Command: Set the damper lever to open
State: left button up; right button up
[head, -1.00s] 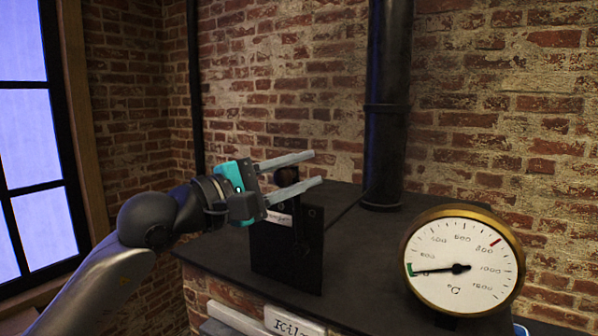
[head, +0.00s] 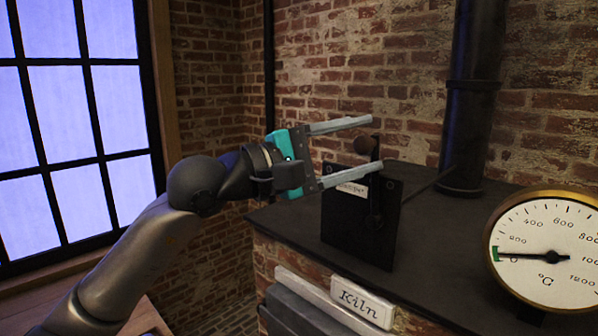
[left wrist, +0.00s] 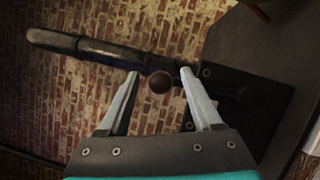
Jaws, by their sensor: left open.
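In the left wrist view the knob (left wrist: 160,83) shows between the open fingertips (left wrist: 160,73). I cannot tell whether either finger touches it. My right gripper is not in view.
A round temperature gauge (head: 545,250) stands to the right on the kiln. A dark flue pipe (head: 470,110) rises behind the box. A kiln sign (head: 362,301) is on the front. A brick wall (head: 400,60) is behind, and a window (head: 75,120) is at left.

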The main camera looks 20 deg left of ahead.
pick_arm(q)
jog(key=b+v, duration=0.6)
jog(key=v, duration=0.5)
dwell(0.4)
